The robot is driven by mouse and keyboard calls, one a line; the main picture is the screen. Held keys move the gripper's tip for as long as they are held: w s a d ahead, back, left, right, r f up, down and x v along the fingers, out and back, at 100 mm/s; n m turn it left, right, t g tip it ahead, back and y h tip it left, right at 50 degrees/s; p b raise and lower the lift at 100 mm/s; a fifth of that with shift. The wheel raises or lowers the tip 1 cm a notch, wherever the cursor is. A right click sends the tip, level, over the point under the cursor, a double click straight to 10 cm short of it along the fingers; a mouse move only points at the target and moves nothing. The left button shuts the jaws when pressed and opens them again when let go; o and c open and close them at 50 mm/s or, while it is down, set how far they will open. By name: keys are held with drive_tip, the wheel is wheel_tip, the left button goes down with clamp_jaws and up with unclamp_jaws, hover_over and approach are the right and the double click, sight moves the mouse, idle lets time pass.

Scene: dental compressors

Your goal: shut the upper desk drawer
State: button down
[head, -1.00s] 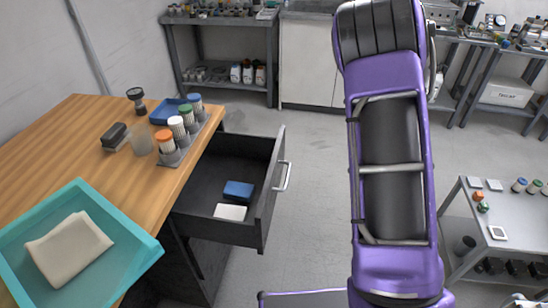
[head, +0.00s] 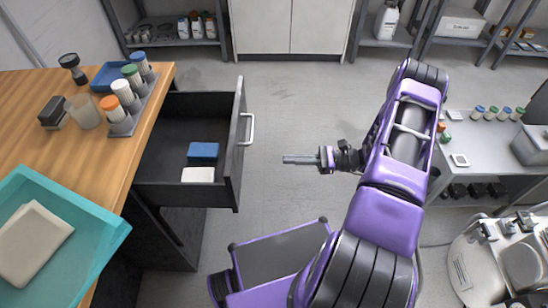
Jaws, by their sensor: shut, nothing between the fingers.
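The upper desk drawer (head: 236,150) is dark grey and pulled well out from the wooden desk (head: 75,150), at the left of the head view. Its front carries a silver bar handle (head: 249,130). A blue block (head: 203,151) and a white block (head: 198,174) lie inside it. My gripper (head: 287,159) is shut and empty. It points left toward the drawer front, to the right of the handle, with a gap between in the picture. The inner left part of the drawer is under the desk top.
On the desk stand a teal tray (head: 108,240) with a folded cloth (head: 30,243), a rack (head: 131,119) of capped bottles and a blue tray (head: 108,76). A side table (head: 478,152) is at the right. The floor (head: 300,100) beyond the drawer is clear.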

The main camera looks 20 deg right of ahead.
sight(239, 160)
drive_tip(key=x, duration=1.2)
drive_tip(key=shift+a+f, duration=0.1)
drive_tip(key=shift+a, duration=0.2)
